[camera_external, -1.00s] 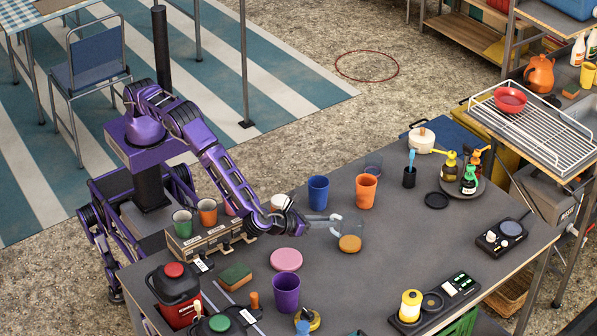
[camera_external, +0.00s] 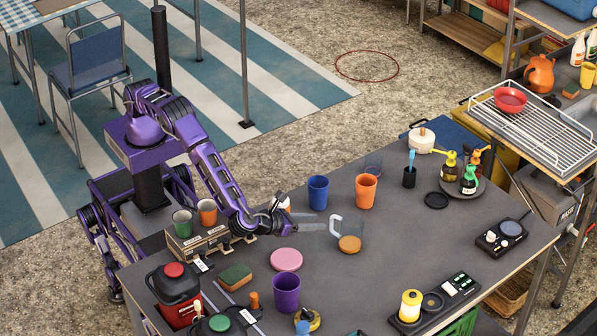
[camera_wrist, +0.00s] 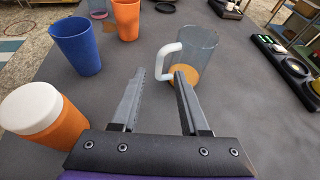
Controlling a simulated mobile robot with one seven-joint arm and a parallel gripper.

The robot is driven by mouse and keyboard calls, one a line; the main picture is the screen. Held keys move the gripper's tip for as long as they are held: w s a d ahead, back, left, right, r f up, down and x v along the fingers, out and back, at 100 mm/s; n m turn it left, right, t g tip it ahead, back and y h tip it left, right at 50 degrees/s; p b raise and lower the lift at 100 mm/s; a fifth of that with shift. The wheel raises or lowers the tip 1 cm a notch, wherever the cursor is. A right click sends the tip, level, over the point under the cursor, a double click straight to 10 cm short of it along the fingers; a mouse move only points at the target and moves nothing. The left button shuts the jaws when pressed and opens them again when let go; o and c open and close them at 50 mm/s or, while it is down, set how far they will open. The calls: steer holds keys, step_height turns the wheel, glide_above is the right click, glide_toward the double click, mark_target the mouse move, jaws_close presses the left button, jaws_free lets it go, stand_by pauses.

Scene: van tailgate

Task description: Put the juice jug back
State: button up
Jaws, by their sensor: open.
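The juice jug (camera_external: 353,229) is clear, with a white handle and a little orange juice in its bottom. It stands upright on the grey table, with its handle towards my gripper. In the wrist view the jug (camera_wrist: 200,50) is just beyond the fingertips, its handle ahead of the gap between them. My gripper (camera_external: 322,228) is open and empty, low over the table to the left of the jug. It also shows in the wrist view (camera_wrist: 160,75), with both fingers apart and nothing between them.
A blue cup (camera_external: 318,193) and an orange cup (camera_external: 366,191) stand behind the jug. An orange jar with a white lid (camera_wrist: 38,115) is close on my gripper's left. A pink disc (camera_external: 286,259) and a purple cup (camera_external: 286,292) are in front.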

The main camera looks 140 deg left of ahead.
steer(key=v, duration=0.7)
steer(key=shift+d, duration=0.25)
steer(key=shift+r, duration=0.15)
